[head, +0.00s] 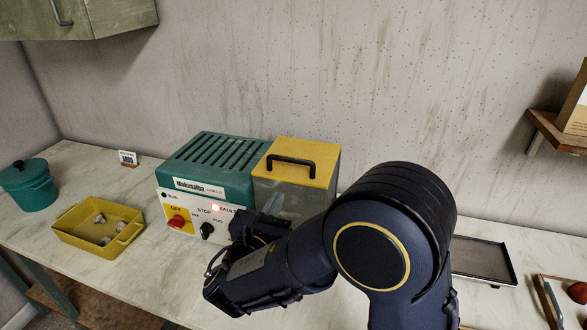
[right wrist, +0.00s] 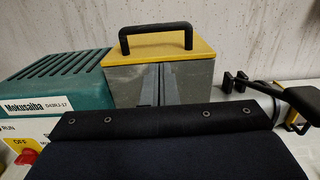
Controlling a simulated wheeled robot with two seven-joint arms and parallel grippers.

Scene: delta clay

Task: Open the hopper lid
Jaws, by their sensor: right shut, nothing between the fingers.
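The hopper (head: 318,185) is a grey box at the right end of the green machine. Its yellow lid (head: 316,154) lies flat and closed on top, with a black bar handle (head: 290,160). In the right wrist view the lid (right wrist: 158,50) and handle (right wrist: 155,32) show above the fingers. My right gripper (head: 273,197) is shut and empty, its fingers pointing up in front of the hopper's front face, below the lid's edge. The fingers also show in the right wrist view (right wrist: 158,72). My left gripper is out of view.
The green machine (head: 200,158) has a front panel with a red knob (head: 177,222), a black knob (head: 207,231) and a lit red light. A yellow tray (head: 75,237) and green pot (head: 28,185) stand left. A dark tray (head: 482,258) lies right. A shelf (head: 557,133) juts out upper right.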

